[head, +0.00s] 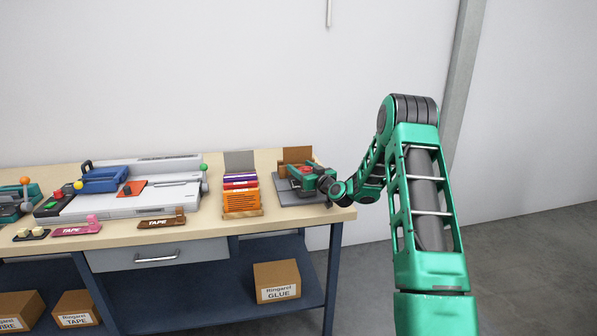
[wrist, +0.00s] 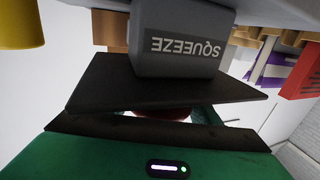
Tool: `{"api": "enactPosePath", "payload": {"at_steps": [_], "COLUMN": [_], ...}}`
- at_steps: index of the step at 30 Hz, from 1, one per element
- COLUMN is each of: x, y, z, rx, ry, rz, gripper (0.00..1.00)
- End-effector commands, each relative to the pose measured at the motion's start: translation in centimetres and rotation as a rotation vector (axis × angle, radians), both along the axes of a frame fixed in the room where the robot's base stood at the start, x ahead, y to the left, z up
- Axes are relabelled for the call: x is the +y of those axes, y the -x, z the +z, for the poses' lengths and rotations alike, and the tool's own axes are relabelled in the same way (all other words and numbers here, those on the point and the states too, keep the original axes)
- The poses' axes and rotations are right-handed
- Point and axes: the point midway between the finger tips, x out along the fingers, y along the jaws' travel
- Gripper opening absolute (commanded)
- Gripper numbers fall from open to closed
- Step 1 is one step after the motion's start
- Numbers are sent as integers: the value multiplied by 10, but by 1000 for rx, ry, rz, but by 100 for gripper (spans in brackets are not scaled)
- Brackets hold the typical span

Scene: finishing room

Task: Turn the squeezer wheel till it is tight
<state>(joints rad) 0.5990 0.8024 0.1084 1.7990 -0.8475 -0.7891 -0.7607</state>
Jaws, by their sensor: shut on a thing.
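The squeezer stands at the right end of the bench in the head view, with a grey base (head: 287,198) and a brown upright part (head: 297,154) behind. Its grey block marked SQUEEZE (wrist: 180,45) shows upside down in the wrist view. My gripper (head: 308,178) is at the squeezer, its dark fingers close together around a thing. A sliver of red (wrist: 165,113) shows between the fingers; it is likely the wheel, but most of it is hidden. I cannot see how tight the wheel is.
A rack of coloured stacks (head: 241,206) stands just left of the squeezer. Farther left are a flat grey machine (head: 130,205), a brown tape block (head: 162,222) and a pink one (head: 77,230). The wooden bench (head: 205,226) ends just right of the squeezer.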

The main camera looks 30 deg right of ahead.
Motion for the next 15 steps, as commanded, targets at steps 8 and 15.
{"api": "enactPosePath", "payload": {"at_steps": [8, 15], "x": [-4, -7], "y": [0, 1], "z": [0, 1], "rx": [-1, -5], "ry": [3, 5], "rz": [-131, -174], "gripper": [35, 35]}}
